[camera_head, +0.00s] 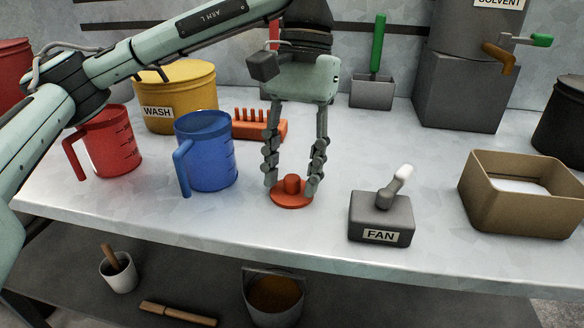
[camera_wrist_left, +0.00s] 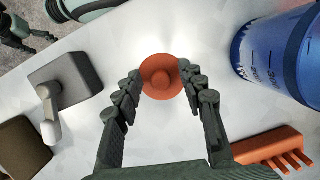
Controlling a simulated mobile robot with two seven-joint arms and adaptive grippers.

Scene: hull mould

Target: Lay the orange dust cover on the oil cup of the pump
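The orange dust cover (camera_head: 291,201) is a round disc with a raised knob in its middle. It lies flat on the pale bench near the front edge, and it also shows in the left wrist view (camera_wrist_left: 161,76). My left gripper (camera_head: 291,188) points down over it, fingers spread on either side of the knob with gaps between; the wrist view shows its fingertips (camera_wrist_left: 162,72) beside the disc. A dark jointed piece (camera_wrist_left: 22,36) at the wrist view's top left looks like my right gripper, too small to read. I cannot make out the pump or its oil cup.
A blue jug (camera_head: 207,152) and red jug (camera_head: 108,142) stand left of the cover. A grey FAN switch box (camera_head: 380,218) stands right, then a tan open box (camera_head: 525,205). An orange rack (camera_head: 262,130) and yellow WASH tub (camera_head: 190,97) are behind.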

